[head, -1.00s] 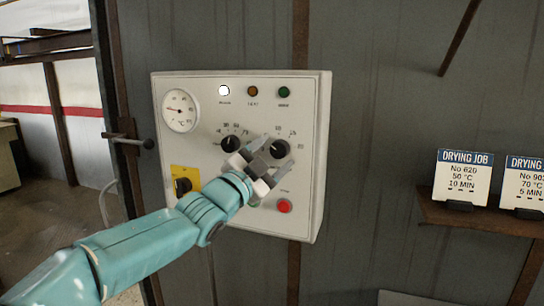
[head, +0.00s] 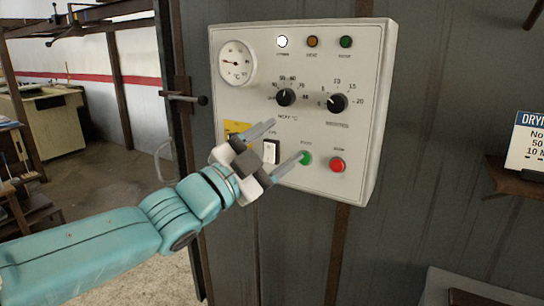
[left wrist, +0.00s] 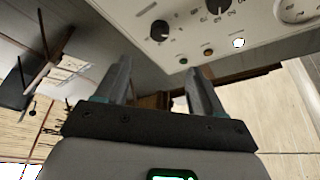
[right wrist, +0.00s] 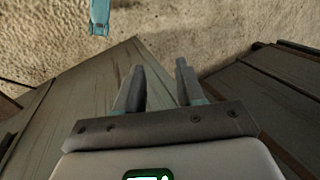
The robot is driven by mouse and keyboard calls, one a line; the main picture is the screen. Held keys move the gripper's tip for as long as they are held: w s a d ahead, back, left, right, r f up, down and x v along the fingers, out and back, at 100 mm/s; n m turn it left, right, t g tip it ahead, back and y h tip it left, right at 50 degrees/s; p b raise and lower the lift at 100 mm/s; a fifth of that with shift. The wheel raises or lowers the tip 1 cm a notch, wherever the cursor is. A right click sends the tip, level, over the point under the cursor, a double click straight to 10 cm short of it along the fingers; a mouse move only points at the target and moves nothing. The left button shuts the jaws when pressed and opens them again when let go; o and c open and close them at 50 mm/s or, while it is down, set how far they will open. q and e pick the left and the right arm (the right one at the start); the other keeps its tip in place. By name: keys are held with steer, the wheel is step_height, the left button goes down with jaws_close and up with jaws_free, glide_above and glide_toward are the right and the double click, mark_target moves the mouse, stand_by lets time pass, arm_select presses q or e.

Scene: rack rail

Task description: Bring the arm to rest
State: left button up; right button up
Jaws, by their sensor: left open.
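The left gripper (head: 288,142) is open and empty in front of the lower part of a white control panel (head: 381,110). It is below the left knob (head: 286,97) and clear of the right knob (head: 338,103). One finger ends near the green button (head: 305,158); whether it touches cannot be told. In the left wrist view, the open fingers (left wrist: 158,78) have nothing between them, and the panel (left wrist: 130,12) lies beyond. The right gripper (right wrist: 160,78) shows only in the right wrist view, open and empty, pointing toward sandy ground.
The panel also carries a dial gauge (head: 237,63), a lit white lamp (head: 282,41), a white rocker switch (head: 271,152) and a red button (head: 338,165). A door handle (head: 185,97) juts out to its left.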

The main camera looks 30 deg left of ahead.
arm_select(q)
steer(key=shift+s+a+f, duration=0.15)
steer(key=shift+s, duration=0.3)
